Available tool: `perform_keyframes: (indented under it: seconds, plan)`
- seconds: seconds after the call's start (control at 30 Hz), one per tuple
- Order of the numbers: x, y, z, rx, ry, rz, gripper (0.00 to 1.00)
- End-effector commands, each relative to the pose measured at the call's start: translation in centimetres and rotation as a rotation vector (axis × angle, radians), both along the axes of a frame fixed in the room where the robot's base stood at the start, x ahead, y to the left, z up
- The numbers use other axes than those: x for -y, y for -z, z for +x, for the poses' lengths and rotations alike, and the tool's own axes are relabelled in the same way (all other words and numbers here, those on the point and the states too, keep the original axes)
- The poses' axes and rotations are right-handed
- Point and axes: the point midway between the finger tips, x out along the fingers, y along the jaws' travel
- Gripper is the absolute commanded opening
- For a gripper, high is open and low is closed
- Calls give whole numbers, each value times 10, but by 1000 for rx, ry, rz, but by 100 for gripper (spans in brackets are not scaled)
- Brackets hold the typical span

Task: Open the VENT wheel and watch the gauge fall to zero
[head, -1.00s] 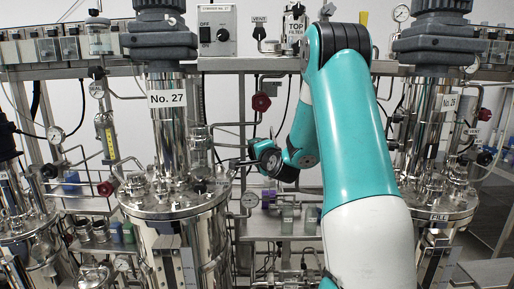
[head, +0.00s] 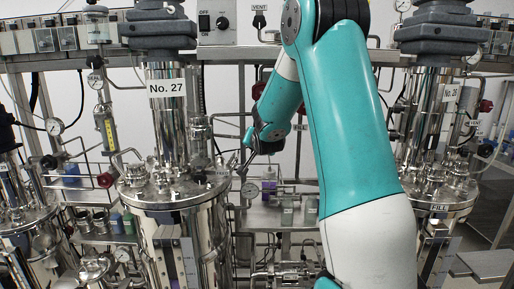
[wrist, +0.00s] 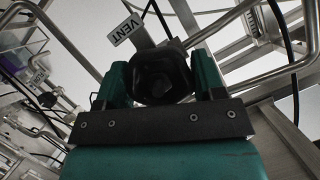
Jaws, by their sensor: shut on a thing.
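In the wrist view my gripper (wrist: 160,76) has its two green fingers on either side of a dark, faceted wheel (wrist: 160,88), shut on it. A tilted white VENT tag (wrist: 124,31) stands just above and left of the wheel. In the head view my arm's end hangs right of the steel vessel marked No. 27, and its fingers and the held wheel cannot be made out. A small round gauge (head: 250,190) sits below my arm's end; its reading is too small to tell.
Vessel No. 27 (head: 186,238) stands left and a vessel marked No. 26 (head: 430,125) right. Thin pipes run around my gripper. A red wheel (head: 106,180) and another gauge (head: 54,127) are at the left. A control box (head: 217,22) is above.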

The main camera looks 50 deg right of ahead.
Motion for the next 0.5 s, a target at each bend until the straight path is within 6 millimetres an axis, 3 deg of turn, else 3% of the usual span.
perform_keyframes:
  seconds: [0.5]
  plan:
    - [-1, 5, -2, -160, -1, -119, 39]
